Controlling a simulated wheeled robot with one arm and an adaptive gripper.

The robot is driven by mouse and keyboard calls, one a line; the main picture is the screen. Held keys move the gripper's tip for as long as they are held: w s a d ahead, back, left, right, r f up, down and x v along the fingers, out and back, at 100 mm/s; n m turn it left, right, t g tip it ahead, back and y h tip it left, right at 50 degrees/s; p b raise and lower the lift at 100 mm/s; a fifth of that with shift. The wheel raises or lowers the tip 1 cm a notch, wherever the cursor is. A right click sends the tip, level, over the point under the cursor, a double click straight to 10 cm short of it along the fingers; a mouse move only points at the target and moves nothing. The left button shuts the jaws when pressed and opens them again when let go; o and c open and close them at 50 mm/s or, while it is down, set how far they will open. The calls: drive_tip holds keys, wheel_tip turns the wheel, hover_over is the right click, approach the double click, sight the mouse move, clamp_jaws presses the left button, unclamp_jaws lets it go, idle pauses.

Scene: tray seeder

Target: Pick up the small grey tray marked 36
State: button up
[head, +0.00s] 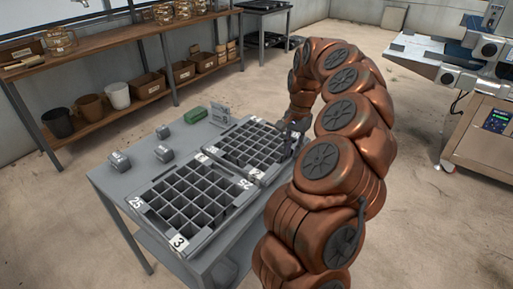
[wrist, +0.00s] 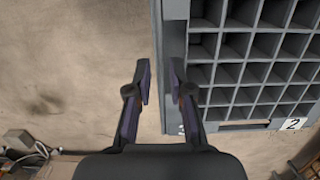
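Two grey gridded trays lie on a grey table (head: 110,183). The far tray (head: 222,160) is beside my gripper; the near tray (head: 150,208) carries labels that look like 25 and 3. I cannot read 36 on either one. In the wrist view a tray (wrist: 226,124) with many square cells and a label 2 fills the right side. My gripper (wrist: 159,78) is open, with a narrow gap between its fingertips. The fingers appear on either side of a grey edge at the tray's left; contact cannot be told. In the head view my arm partly hides the gripper (head: 294,128).
A wooden shelf (head: 130,38) with pots and boxes is behind. A machine (head: 485,125) stands at right. Floor between is clear.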

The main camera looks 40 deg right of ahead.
sight(291, 158)
drive_tip(key=f, duration=0.4)
drive_tip(key=shift+a, duration=0.2)
clamp_jaws()
